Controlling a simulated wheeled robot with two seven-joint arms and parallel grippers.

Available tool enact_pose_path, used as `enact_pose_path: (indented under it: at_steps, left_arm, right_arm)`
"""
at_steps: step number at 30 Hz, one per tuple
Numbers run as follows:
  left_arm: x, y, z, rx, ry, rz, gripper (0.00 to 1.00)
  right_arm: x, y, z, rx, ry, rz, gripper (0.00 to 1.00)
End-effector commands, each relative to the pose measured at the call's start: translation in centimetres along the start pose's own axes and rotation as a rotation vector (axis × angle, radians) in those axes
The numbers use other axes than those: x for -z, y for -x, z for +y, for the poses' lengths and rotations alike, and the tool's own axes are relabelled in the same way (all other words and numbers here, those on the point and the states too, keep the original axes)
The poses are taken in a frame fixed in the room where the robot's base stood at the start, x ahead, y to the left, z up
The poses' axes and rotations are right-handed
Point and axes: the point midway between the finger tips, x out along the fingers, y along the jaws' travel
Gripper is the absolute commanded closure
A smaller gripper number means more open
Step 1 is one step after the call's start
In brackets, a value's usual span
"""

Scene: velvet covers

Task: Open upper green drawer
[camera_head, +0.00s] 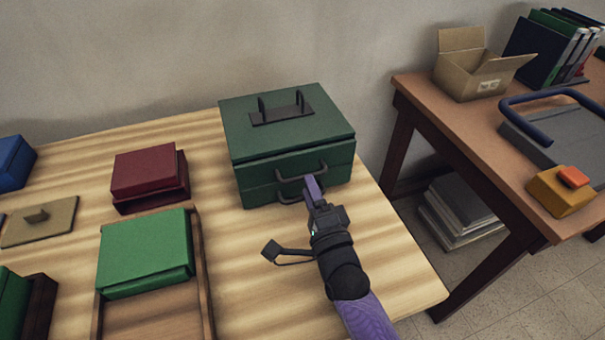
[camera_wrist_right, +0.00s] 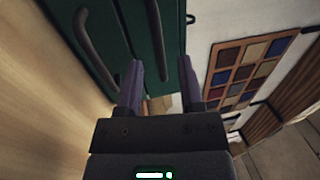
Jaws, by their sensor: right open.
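A dark green two-drawer box (camera_head: 290,130) stands on the striped wooden table, with a dark handle on its lid. The upper green drawer's handle (camera_head: 302,173) is a dark bar on the front. A lower handle (camera_head: 287,196) sits below it, partly behind my gripper. My right gripper (camera_head: 312,184) is at the front of the box, by the handles. In the right wrist view my fingers (camera_wrist_right: 160,68) are apart, with the upper handle (camera_wrist_right: 155,22) seen between them; contact cannot be told. The lower handle (camera_wrist_right: 97,45) lies left of the fingers. My left gripper is out of view.
A dark red box (camera_head: 148,172) and a bright green box in a wooden tray (camera_head: 152,316) lie left of the drawers. A tan lidded piece (camera_head: 40,222) lies farther left. A brown side table (camera_head: 480,140) with an open carton (camera_head: 473,75) stands at the right.

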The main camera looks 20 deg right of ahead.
Motion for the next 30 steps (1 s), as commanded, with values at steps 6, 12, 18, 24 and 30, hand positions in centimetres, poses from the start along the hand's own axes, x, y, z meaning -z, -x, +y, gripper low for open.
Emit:
enact_pose_path:
  at_steps: [6,12,18,24,30]
  left_arm:
    - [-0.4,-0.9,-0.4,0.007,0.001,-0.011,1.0]
    - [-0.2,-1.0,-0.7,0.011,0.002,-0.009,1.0]
    - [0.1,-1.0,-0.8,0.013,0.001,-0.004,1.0]
    - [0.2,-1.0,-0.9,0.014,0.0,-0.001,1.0]
    - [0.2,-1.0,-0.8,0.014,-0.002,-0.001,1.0]
  right_arm:
    - [0.0,-3.2,0.1,0.0,0.0,0.0,0.52]
    - [0.0,-3.8,0.0,-0.001,0.0,0.0,0.52]
    - [0.0,-3.8,0.0,-0.001,0.0,0.0,0.63]
    - [0.0,-3.7,0.0,-0.001,0.001,0.0,1.0]
    - [0.0,-3.7,0.0,-0.001,0.001,0.0,1.0]
